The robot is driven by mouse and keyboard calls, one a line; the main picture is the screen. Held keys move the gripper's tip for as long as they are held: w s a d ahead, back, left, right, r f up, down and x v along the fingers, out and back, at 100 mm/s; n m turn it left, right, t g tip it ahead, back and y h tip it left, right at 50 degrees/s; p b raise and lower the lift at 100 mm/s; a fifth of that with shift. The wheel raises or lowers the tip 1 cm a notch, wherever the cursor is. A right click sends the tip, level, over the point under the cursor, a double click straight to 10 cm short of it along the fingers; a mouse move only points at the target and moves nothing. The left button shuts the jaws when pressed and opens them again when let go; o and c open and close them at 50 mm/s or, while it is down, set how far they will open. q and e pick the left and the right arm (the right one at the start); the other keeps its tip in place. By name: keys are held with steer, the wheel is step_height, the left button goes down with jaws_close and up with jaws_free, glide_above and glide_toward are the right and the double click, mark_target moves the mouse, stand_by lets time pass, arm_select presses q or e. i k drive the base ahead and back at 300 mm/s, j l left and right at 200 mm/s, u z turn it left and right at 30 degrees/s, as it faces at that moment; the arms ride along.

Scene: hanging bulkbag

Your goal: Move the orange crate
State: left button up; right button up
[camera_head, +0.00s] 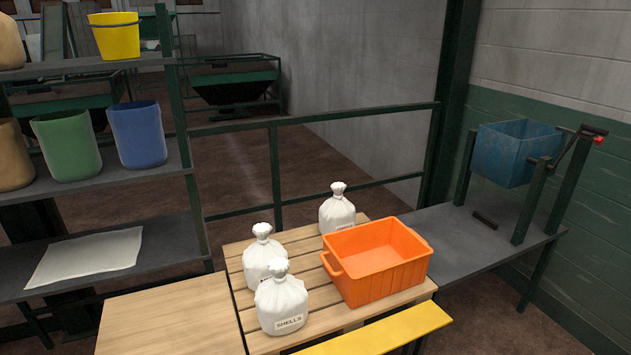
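The orange crate (385,279) is a rectangular open-topped plastic box with a handle on its left side. It sits upright on the right part of a wooden slatted pallet (330,318). Its inside looks empty as far as I can see. Neither of my grippers shows in the head view.
White tied sacks stand left of the crate: one at the front (282,304), one behind it (262,252), and one at the back (337,208). A yellow board (385,335) lies in front. A grey table (450,235) with a blue bin (515,153) stands right. Green rails (330,190) run behind.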

mark_target(369, 262)
steer(key=l+u, duration=0.2)
steer(key=l, duration=0.3)
steer(key=l+u, duration=0.2)
steer(key=l, duration=0.35)
steer(key=k+l+u, duration=0.15)
steer(key=l, duration=0.35)
steer(key=l+u, duration=0.2)
steer(key=l, duration=0.3)
steer(key=k, duration=0.05)
